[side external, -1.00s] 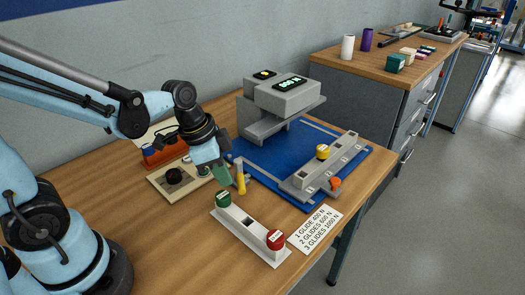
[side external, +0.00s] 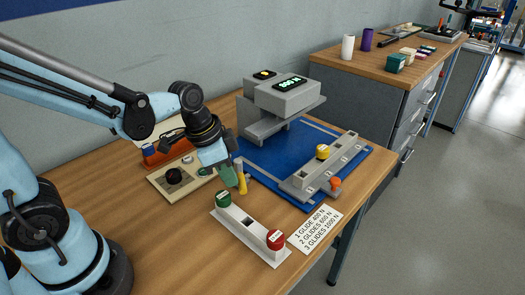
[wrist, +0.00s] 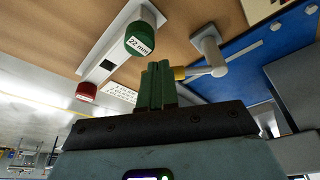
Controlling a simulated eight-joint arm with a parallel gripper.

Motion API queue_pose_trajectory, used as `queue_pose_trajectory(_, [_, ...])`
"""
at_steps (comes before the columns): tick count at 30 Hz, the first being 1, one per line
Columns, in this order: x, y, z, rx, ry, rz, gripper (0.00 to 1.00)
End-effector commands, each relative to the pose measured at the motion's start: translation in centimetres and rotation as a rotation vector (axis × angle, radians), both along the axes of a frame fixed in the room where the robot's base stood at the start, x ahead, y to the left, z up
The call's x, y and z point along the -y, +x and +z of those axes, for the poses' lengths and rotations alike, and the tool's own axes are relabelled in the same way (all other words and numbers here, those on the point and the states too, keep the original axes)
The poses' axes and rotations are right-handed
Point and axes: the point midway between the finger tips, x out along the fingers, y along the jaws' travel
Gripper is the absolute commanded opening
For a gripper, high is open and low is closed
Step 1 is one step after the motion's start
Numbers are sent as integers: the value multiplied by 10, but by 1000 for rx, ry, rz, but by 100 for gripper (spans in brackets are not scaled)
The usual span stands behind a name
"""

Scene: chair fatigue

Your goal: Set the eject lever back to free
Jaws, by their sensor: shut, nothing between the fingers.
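The eject lever's yellow handle (side external: 241,180) stands at the near left edge of the blue base plate, with a grey arm running from it. In the wrist view the yellow handle (wrist: 180,73) is at the end of a pale rod coming from a grey mount. My gripper (side external: 230,180) has green fingers, shut and empty, just left of the handle. In the wrist view the fingertips (wrist: 156,66) sit right beside the yellow end; whether they touch cannot be told. No lever position label is readable.
A white rail (side external: 248,230) with a green and a red glide lies in front. The blue plate (side external: 262,165) carries a grey press unit (side external: 285,95) and a grey fixture with a yellow glide. A printed card (side external: 315,230) lies right.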

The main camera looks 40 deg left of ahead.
Motion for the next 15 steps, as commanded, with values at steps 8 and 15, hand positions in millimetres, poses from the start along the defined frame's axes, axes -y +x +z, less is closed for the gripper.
queue_pose_trajectory(8, [6, 4, 0, 0, 1, 72, 0])
queue_pose_trajectory(15, [16, 13, 0, 1, 0, 238, 0])
